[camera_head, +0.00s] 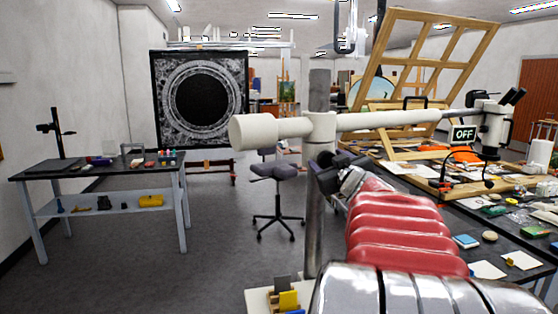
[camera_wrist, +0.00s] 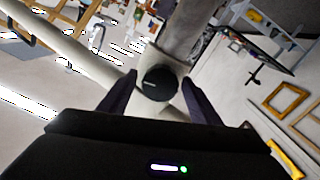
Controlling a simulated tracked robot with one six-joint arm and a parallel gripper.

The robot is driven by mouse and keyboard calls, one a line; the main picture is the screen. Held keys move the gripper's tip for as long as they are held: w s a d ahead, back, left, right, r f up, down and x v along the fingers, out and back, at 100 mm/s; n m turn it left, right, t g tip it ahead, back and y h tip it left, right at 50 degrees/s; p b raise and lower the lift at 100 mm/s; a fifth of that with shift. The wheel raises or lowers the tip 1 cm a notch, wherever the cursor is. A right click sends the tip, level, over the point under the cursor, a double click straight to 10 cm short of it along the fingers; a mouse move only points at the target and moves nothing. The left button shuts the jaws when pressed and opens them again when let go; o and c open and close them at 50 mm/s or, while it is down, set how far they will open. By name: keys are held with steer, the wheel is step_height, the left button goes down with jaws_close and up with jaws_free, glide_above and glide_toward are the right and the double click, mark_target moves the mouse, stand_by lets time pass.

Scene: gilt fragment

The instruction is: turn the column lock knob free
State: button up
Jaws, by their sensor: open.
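The column lock knob (camera_wrist: 158,84) is a round black knob on the pale collar where the boom meets the column. In the wrist view it sits between the two dark fingers of my gripper (camera_wrist: 160,78), which are apart, with a gap seeming to show on each side. Whether a finger touches it I cannot tell. In the head view the grey column (camera_head: 319,92) stands upright and carries the collar (camera_head: 320,126) and white boom (camera_head: 385,121). My gripper (camera_head: 328,168) is just below the collar there; the knob cannot be made out.
The boom has a thick white counterweight (camera_head: 252,132) at left and a microscope (camera_head: 492,128) at right, beside an "OFF" sign (camera_head: 464,134). A cluttered dark table (camera_head: 450,204) stands right, a workbench (camera_head: 85,170) left. A stool (camera_head: 277,172) stands behind the column; floor between is open.

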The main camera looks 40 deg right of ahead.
steer(key=c, duration=1)
steer(key=shift+m, duration=0.8)
steer(key=o, duration=1)
steer(key=shift+s, duration=0.1)
